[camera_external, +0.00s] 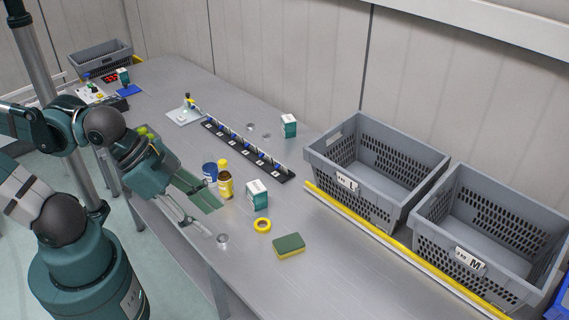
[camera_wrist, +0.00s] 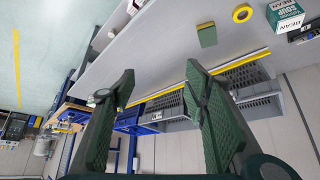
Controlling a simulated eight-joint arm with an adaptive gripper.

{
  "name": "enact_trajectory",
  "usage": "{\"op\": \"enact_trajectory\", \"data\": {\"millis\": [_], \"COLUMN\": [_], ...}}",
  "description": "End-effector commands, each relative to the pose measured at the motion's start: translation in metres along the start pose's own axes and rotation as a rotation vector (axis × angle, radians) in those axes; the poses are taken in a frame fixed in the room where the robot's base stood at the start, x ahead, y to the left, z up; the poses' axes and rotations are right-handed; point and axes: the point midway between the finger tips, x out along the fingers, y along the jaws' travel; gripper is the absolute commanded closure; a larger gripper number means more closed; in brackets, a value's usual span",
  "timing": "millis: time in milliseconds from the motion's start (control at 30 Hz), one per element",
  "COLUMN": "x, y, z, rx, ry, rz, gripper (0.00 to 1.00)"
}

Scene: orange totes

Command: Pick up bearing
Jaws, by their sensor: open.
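A small round silver piece (camera_external: 222,240), which looks like the bearing, lies near the table's front edge in the external view. I cannot make it out for sure in the wrist view. My gripper (camera_external: 216,221) is open and empty, reaching over the front of the table. Its fingertips are close to the silver piece, and the height gap is hard to judge. In the wrist view my gripper (camera_wrist: 160,75) shows two green textured fingers spread wide with nothing between them. Two more flat silver discs (camera_external: 250,126) (camera_external: 266,135) lie toward the back wall.
A yellow tape ring (camera_external: 262,225), a sponge (camera_external: 289,245), a teal-white box (camera_external: 257,194), a yellow bottle (camera_external: 225,183) and a blue can (camera_external: 210,172) stand nearby. A black rack (camera_external: 246,150) lies behind. Grey crates (camera_external: 378,140) (camera_external: 492,225) stand right, behind a yellow-edged rail (camera_external: 385,240).

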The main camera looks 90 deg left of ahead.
Motion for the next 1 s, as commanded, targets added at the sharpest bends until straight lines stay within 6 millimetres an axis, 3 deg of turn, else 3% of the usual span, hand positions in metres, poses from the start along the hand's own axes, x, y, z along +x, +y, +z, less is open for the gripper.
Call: {"op": "enact_trajectory", "data": {"millis": [467, 1000], "x": [0.015, 0.071], "y": [-0.014, -0.073], "z": [0.004, 0.032], "rx": [-0.103, -0.549], "ry": [-0.041, -0.199], "rz": [-0.020, -0.127], "gripper": [0.55, 0.55]}}
